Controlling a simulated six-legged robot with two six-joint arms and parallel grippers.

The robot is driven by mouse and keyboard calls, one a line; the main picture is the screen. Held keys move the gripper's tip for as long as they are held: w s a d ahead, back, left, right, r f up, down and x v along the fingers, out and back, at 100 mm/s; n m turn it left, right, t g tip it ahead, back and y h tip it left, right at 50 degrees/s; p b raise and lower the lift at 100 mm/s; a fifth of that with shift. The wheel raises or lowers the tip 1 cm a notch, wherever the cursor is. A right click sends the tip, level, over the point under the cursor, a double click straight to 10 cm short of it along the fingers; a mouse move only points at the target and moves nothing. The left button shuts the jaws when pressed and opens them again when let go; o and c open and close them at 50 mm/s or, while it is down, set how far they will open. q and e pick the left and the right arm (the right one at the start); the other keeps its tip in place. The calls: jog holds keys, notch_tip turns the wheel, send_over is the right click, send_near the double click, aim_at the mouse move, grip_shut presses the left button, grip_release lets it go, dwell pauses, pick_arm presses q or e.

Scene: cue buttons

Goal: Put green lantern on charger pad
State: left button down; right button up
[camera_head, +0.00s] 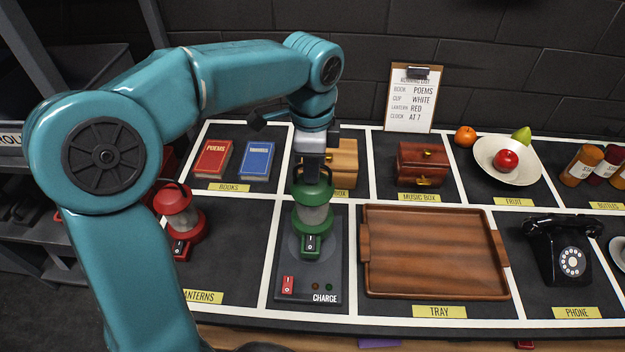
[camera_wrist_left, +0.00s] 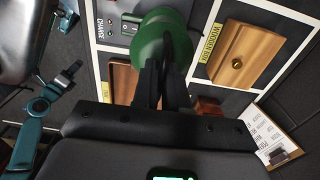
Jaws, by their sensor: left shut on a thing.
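The green lantern (camera_head: 312,214) is upright over the charger pad (camera_head: 318,287), the grey plate marked CHARGE. It has a black switch on its front. My left gripper (camera_head: 312,170) is shut on the top of the green lantern from above. In the left wrist view the green lantern (camera_wrist_left: 160,42) shows between the fingers of my left gripper (camera_wrist_left: 162,70). I cannot tell whether the lantern's base touches the pad. My right gripper is not seen in the head view.
A red lantern (camera_head: 181,219) stands to the left, partly near my arm. A wooden tray (camera_head: 435,250) lies to the right of the pad. A wooden box (camera_head: 343,160) and a music box (camera_head: 422,164) stand behind. A phone (camera_head: 563,250) sits at the right.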

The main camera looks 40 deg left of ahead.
pick_arm(q)
notch_tip(320, 180, down, 4)
dwell(0.4)
jog(key=c, duration=1.2)
grip_release()
jog(key=shift+o, duration=0.2)
notch_tip(320, 180, up, 12)
jog(key=shift+w+r+p, duration=0.1)
jog(key=shift+p, duration=0.5)
